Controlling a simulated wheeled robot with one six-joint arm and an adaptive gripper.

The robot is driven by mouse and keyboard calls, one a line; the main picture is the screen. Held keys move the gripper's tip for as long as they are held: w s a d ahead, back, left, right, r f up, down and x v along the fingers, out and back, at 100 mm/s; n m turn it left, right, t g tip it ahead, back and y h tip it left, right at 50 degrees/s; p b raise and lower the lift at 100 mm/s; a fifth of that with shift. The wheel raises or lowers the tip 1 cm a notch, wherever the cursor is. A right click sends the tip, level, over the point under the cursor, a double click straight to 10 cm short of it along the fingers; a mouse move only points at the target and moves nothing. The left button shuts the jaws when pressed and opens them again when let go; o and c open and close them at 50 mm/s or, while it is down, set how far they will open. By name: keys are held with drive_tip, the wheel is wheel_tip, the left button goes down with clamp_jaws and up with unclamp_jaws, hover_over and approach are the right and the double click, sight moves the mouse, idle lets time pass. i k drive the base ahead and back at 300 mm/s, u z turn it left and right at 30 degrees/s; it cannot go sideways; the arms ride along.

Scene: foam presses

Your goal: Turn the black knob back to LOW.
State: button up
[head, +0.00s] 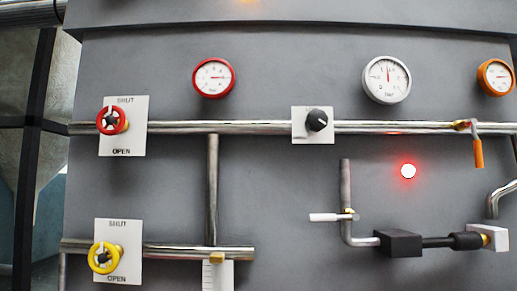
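The black knob (317,120) sits on a small white plate (300,137) on the upper horizontal pipe, right of the panel's middle in the head view. My gripper is not in view.
A red valve wheel (112,121) and a yellow one (104,257) are at left. Gauges are red-rimmed (213,78), white-rimmed (387,80) and orange-rimmed (495,77). A red lamp (408,171) glows. Orange (478,152) and white (325,217) lever handles stick out at right.

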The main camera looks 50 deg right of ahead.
sight(317, 120)
drive_tip(key=u, duration=0.45)
drive_tip(key=i, duration=0.2)
drive_tip(key=z, duration=2.7)
